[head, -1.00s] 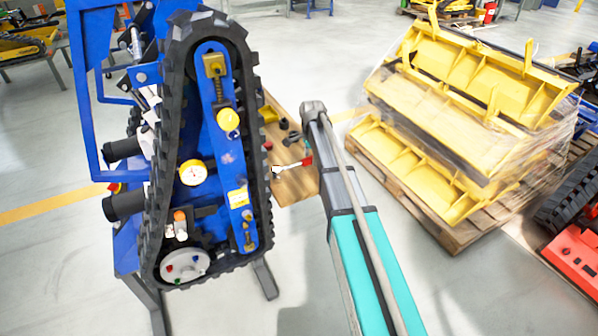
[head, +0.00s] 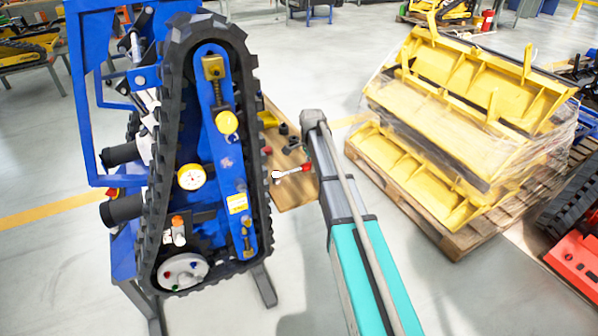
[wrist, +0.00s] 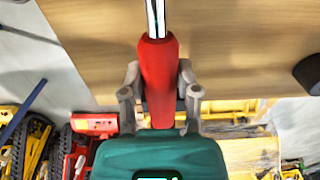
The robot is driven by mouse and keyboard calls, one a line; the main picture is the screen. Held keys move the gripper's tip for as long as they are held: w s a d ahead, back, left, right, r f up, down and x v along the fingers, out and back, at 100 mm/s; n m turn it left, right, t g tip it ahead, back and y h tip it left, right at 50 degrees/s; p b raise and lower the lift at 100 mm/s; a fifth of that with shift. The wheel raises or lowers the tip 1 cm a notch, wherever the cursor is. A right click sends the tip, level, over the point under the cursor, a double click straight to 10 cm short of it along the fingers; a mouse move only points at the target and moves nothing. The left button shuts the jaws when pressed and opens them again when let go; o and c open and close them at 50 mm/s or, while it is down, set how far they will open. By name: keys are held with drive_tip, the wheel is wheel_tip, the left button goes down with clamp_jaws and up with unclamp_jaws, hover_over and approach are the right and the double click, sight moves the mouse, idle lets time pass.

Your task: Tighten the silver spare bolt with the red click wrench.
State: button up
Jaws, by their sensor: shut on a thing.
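The red click wrench has a red handle (wrist: 160,85) and a bright steel shaft in the wrist view. It also shows in the head view (head: 307,168), its pale head pointing left toward the track. My gripper (wrist: 160,92) is shut on the red handle, one finger on each side. The wooden board lies behind the wrench; I cannot tell the gap between them. The tracked carrier (head: 219,140) stands left of the wrench. Its pale round plate (head: 183,271) carries small coloured bolts, red, blue and green among them. I cannot make out a silver bolt with certainty.
The wooden board (head: 297,193) holds several dark small parts and a yellow piece, right beside the black track (head: 262,205). A pallet (head: 440,232) with wrapped yellow parts (head: 470,110) stands to the right. The floor in front is clear.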

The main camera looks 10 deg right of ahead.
clamp_jaws()
drive_tip(key=shift+r, duration=0.1)
drive_tip(key=shift+w+r+p, duration=0.1)
drive_tip(key=shift+r+p, duration=3.3)
drive_tip(key=shift+p, duration=0.15)
drive_tip(key=shift+d, duration=0.1)
